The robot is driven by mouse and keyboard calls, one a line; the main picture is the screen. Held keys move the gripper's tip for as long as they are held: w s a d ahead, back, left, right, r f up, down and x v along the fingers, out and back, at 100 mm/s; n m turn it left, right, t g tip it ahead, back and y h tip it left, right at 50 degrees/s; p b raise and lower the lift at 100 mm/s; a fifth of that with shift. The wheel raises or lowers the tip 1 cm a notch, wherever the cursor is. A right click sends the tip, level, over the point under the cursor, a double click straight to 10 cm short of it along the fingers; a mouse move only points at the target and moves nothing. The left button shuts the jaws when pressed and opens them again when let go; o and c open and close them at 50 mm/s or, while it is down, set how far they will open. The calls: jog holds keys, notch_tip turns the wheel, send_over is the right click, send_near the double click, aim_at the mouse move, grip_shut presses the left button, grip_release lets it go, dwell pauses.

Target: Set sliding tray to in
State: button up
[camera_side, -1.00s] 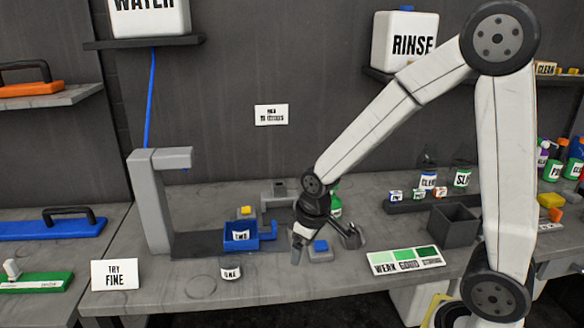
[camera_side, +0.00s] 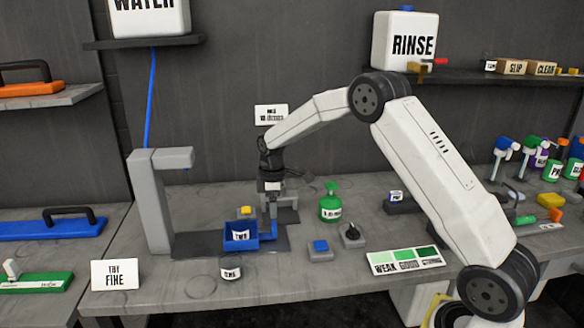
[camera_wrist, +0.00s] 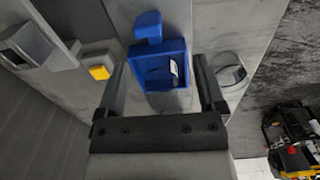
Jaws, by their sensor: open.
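The sliding tray (camera_side: 229,246) is blue and box-like, with a blue handle on its right side, on a dark strip of the bench. A clear cup labelled TWO (camera_side: 240,236) sits inside it. My gripper (camera_side: 269,214) points down just above and beside the tray's handle end. In the wrist view the tray (camera_wrist: 183,54) shows between and beyond my two open fingers (camera_wrist: 161,66), with its blue handle block (camera_wrist: 148,27) at the top. The fingers hold nothing. Whether they touch the tray cannot be told.
A grey stand (camera_side: 157,210) rises left of the tray. A yellow button (camera_side: 246,210) is behind it, and a blue button (camera_side: 320,246), a black knob (camera_side: 352,234) and a green bottle (camera_side: 330,206) are to the right. Cup ONE (camera_side: 230,268) stands in front.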

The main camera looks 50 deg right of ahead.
aim_at(274, 223)
jog(key=shift+w+d+f+n, duration=0.3)
jog(key=shift+w+d, duration=0.2)
jog(key=shift+d, duration=0.15)
jog(key=shift+f, duration=0.1)
jog(key=shift+f, duration=3.75)
grip_shut()
